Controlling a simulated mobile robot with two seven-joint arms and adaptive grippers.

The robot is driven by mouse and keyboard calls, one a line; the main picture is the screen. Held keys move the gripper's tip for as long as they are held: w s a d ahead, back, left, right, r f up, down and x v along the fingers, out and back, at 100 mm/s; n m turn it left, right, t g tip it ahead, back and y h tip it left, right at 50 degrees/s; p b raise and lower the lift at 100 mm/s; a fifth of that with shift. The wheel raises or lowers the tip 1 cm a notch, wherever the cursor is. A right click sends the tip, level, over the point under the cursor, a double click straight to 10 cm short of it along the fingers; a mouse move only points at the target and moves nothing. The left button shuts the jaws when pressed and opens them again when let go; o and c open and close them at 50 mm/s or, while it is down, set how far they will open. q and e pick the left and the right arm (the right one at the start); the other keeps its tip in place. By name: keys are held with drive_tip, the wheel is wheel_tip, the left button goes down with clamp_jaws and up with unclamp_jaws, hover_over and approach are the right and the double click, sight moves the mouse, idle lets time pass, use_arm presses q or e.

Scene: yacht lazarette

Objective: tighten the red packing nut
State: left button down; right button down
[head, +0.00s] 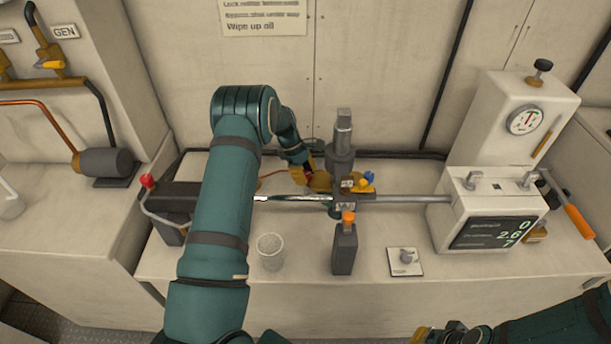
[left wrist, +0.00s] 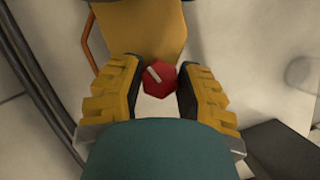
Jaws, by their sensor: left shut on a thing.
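The red packing nut (left wrist: 159,79) is a small hexagon with a pale line slanting across its face. In the left wrist view it sits between the dark pads of my left gripper (left wrist: 159,92), in front of a yellow-brass body (left wrist: 150,30). In the head view my left gripper (head: 303,174) is at the brass fitting (head: 320,182) on the bench, and only a speck of red shows there. My left gripper is shut on the nut. My right gripper (head: 440,335) is partly in view at the bottom edge; its fingers are not clear.
A clear cup (head: 270,250), a dark bottle with an orange cap (head: 344,248) and a small plate with a knob (head: 405,261) stand along the bench front. A display box (head: 485,215) and a gauge cabinet (head: 510,120) stand right. A horizontal pipe (head: 410,198) crosses the bench.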

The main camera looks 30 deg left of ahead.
use_arm(q)
drive_tip(key=m+g, duration=0.1)
drive_tip(key=m, duration=0.2)
drive_tip(key=m+g+b, duration=0.1)
drive_tip(key=m, duration=0.2)
drive_tip(key=shift+d+f+g+b, duration=0.1)
drive_tip(key=shift+f+g+b, duration=0.1)
drive_tip(key=shift+g+b, duration=0.1)
drive_tip(key=shift+s+m+g+y+b, duration=0.1)
drive_tip(key=shift+m+g+y+b, duration=0.45)
drive_tip(key=shift+m, duration=1.95)
drive_tip(key=shift+g, duration=0.25)
drive_tip(key=c, duration=0.5)
unclamp_jaws()
drive_tip(key=shift+c, duration=0.2)
drive_tip(key=shift+r, duration=0.1)
